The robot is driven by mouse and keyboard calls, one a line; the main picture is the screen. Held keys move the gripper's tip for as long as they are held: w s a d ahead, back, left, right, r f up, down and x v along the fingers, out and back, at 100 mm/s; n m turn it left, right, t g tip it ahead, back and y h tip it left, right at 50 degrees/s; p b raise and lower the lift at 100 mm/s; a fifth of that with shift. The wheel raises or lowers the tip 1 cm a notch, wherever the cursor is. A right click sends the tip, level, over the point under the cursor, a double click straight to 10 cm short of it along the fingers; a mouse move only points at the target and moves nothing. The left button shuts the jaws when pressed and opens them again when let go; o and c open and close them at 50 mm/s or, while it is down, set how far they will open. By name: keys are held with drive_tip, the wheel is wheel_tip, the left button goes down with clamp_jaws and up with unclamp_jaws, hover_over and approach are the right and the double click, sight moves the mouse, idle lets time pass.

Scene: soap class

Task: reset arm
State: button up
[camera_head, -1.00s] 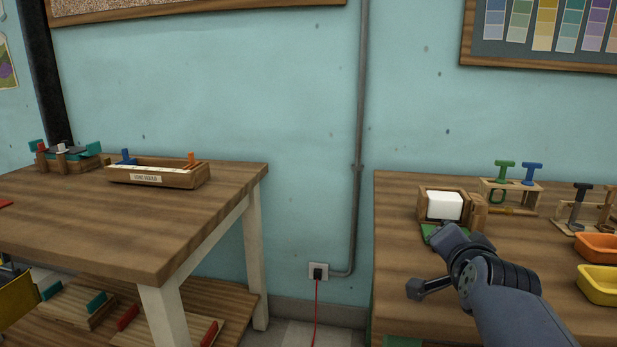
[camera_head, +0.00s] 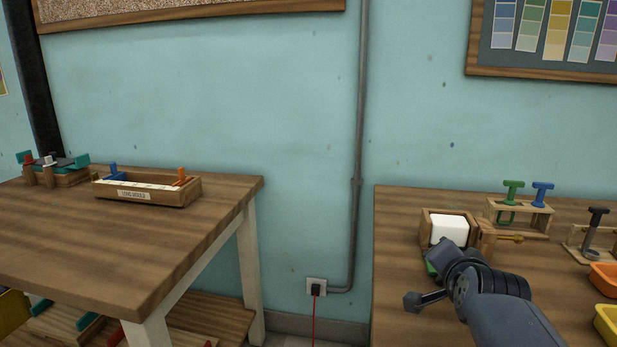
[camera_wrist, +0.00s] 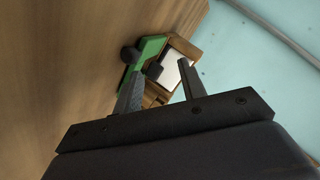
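My arm reaches in from the lower right of the head view, over the right-hand table (camera_head: 405,235). In the wrist view my gripper (camera_wrist: 157,77) has its two dark fingers spread apart, with nothing clearly held between them. Beyond the fingertips are a green piece (camera_wrist: 147,50) with dark knobs and a wooden box with a white block (camera_wrist: 171,68). In the head view the white block (camera_head: 449,230) sits in its wooden box (camera_head: 426,228), just behind my arm's end. My arm partly hides the green piece (camera_head: 431,268) there.
Wooden racks with green and blue handled tools (camera_head: 518,218) and a dark-handled tool (camera_head: 594,228) stand on the right table. Orange (camera_head: 606,275) and yellow (camera_head: 608,322) trays are at the right edge. A left table (camera_head: 150,250) holds a labelled box (camera_head: 165,194); a gap separates the tables.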

drive_tip(key=shift+w+d+r+g+p, duration=0.1)
drive_tip(key=shift+w+r+g+p, duration=0.25)
drive_tip(key=shift+p, duration=1)
drive_tip(key=shift+w+r+g+p, duration=0.15)
drive_tip(key=shift+r+g+p, duration=0.4)
drive_tip(key=shift+p, duration=0.85)
drive_tip(key=shift+w+d+r+g+p, duration=0.1)
drive_tip(key=shift+w+r+g+p, duration=0.25)
drive_tip(key=shift+p, duration=1)
drive_tip(key=w+r+g+p, duration=0.1)
drive_tip(key=p, duration=0.3)
drive_tip(key=w+r+g+y+p, duration=0.1)
drive_tip(key=g+p, duration=0.1)
drive_tip(key=p, duration=0.2)
drive_tip(key=shift+d+r, duration=0.15)
drive_tip(key=shift+d, duration=0.05)
drive_tip(key=w+g+p, duration=0.1)
drive_tip(key=p, duration=0.3)
drive_tip(key=w+r+g+p, duration=0.1)
drive_tip(key=w+g+p, duration=0.1)
drive_tip(key=p, duration=0.3)
drive_tip(key=w+d+g+y+p, duration=0.1)
drive_tip(key=w+g+p, duration=0.1)
drive_tip(key=p, duration=0.3)
drive_tip(key=shift+w+r+g, duration=0.2)
drive_tip(key=shift+r+g, duration=0.05)
drive_tip(key=shift+r, duration=0.1)
drive_tip(key=shift+s, duration=0.1)
